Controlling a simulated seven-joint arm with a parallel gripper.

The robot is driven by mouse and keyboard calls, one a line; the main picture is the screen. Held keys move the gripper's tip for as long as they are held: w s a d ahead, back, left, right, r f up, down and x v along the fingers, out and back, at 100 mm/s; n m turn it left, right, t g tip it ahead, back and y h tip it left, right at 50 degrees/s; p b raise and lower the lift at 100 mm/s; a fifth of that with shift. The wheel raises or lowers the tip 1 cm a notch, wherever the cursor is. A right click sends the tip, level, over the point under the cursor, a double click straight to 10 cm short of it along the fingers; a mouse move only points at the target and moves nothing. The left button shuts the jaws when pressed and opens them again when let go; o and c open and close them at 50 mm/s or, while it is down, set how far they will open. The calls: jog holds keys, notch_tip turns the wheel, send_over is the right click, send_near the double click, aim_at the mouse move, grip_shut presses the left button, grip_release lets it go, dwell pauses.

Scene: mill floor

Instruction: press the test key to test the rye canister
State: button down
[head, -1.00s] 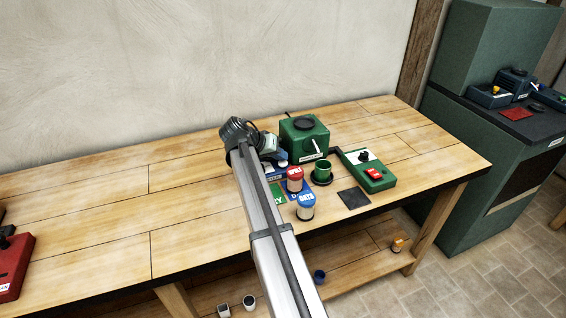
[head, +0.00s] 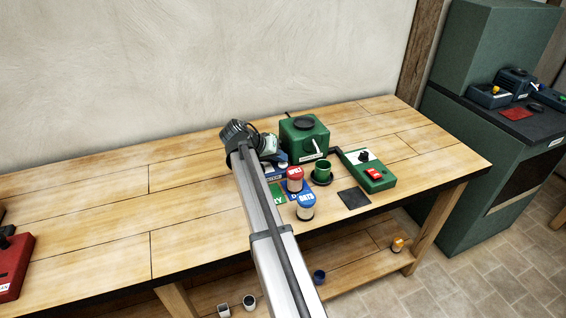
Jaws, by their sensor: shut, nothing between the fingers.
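My gripper (head: 273,152) is shut and empty, low over the bench just left of a green machine (head: 303,139) with a dark lid and a white lever. Its fingertips are hard to make out. A blue device with a white label (head: 283,168) lies beneath and beside it, partly covered; I cannot make out a test key on it or whether I touch it. A green patch with letters like "RY" (head: 276,192) shows beside my arm, mostly hidden. I cannot make out a rye canister. A red-topped canister (head: 295,179) and a blue-topped canister marked OATS (head: 305,205) stand upright nearby.
A green cup (head: 323,169) stands on a dark round base. Right of it is a green box (head: 370,170) with a black knob and red switch. A dark square pad (head: 354,198) lies near the front edge. The bench's left part (head: 130,215) is mostly clear.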

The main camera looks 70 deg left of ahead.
aim_at(280, 164)
jog(key=shift+r, duration=0.9)
notch_tip(280, 164, up, 5)
dwell(0.8)
dwell(0.6)
